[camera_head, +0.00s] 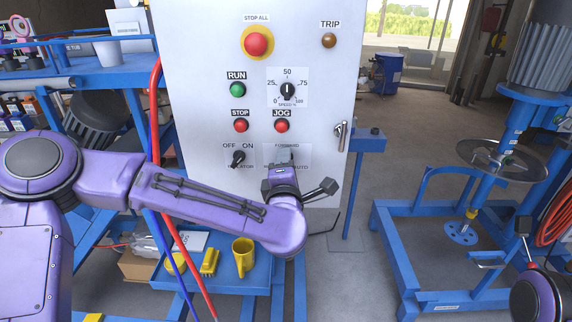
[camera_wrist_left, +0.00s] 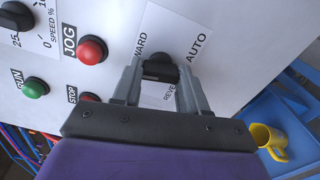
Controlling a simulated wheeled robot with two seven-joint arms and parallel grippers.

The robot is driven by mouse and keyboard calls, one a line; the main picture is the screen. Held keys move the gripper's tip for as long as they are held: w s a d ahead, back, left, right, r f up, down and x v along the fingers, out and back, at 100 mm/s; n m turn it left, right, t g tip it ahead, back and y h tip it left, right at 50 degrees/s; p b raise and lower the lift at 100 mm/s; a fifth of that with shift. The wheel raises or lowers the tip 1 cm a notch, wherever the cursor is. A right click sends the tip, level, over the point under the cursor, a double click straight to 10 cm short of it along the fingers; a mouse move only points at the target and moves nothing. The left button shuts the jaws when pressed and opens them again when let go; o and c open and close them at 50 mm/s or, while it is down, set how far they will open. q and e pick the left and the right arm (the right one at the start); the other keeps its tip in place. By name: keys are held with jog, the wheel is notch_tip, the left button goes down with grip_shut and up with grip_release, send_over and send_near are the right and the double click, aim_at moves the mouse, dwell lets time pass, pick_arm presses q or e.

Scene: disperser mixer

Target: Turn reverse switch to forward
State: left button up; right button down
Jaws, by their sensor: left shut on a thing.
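The reverse switch is a black knob (camera_wrist_left: 160,70) on a white label plate marked with forward, reverse and auto, seen in the left wrist view. My left gripper (camera_wrist_left: 159,78) is shut on the knob, one grey finger on each side. In the head view, my left gripper (camera_head: 284,158) reaches the label plate (camera_head: 303,152) at the panel's lower right, and my wrist hides the knob there. Which mark the knob points to is hard to tell. My right gripper is not in view; only part of my right arm shows at the lower right corner.
The white control panel (camera_head: 205,60) also carries a stop-all button (camera_head: 256,43), a speed dial (camera_head: 287,90), a red jog button (camera_head: 281,126) and an off-on switch (camera_head: 238,158). A metal handle (camera_head: 341,135) sits at its right edge. A blue tray below holds a yellow mug (camera_head: 243,257).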

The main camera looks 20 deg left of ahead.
pick_arm(q)
jog(key=shift+m, duration=1)
jog(key=o, duration=1.1)
jog(key=shift+c, duration=0.2)
jog(key=shift+s, duration=0.1)
jog(key=b+v, duration=0.3)
jog(key=v, duration=0.7)
jog(key=shift+s+b, duration=0.2)
jog(key=shift+b, duration=0.1)
